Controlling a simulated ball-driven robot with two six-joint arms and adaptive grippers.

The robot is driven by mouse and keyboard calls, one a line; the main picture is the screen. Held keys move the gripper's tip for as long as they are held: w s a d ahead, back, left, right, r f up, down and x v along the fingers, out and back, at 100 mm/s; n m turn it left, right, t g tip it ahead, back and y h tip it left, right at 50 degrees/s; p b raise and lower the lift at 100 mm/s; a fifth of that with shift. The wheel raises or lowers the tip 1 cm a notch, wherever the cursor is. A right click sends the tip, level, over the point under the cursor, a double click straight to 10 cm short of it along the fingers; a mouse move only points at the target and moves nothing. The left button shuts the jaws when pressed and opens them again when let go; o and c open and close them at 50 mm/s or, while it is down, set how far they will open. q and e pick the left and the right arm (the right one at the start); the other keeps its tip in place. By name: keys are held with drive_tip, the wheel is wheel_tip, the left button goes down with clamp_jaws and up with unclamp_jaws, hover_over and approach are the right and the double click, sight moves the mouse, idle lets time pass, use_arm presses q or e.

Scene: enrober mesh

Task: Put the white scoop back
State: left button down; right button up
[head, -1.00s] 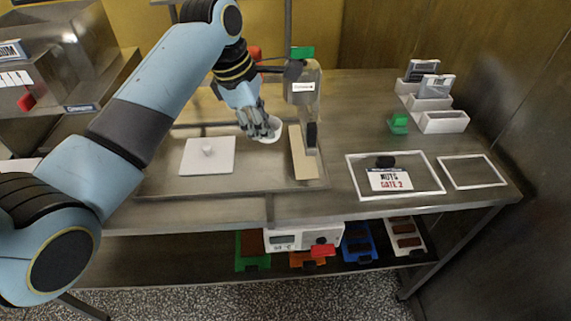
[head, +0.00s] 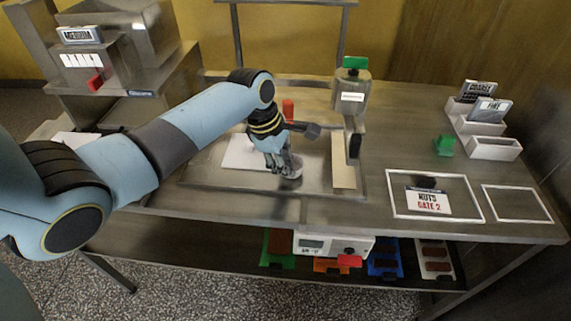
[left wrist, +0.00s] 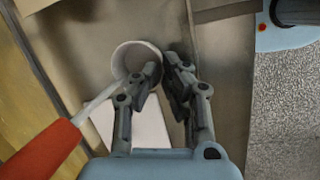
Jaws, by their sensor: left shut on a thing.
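The white scoop (head: 292,172) has a round white cup, a thin pale handle and a red grip. My left gripper (head: 284,168) is shut on the cup's rim, over the metal tray (head: 312,184) on the steel table. I cannot tell whether the cup touches the tray. In the left wrist view the cup (left wrist: 137,62) lies at the fingertips of my left gripper (left wrist: 168,70), and the red grip points to the lower left. The red grip also stands up behind my wrist in the head view. My right gripper is not in view.
A white plate (head: 238,156) lies partly behind my left arm. A tan strip (head: 343,165) and a dispenser with a green top (head: 352,95) are to the right. White frames, one with a card (head: 428,200), and card holders (head: 495,146) are farther right. A machine stands at left.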

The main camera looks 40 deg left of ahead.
sight(287, 105)
use_arm(q)
drive_tip(key=shift+f, duration=0.1)
drive_tip(key=c, duration=1.5)
unclamp_jaws()
drive_tip(key=shift+f, duration=0.1)
drive_tip(key=v, duration=1.2)
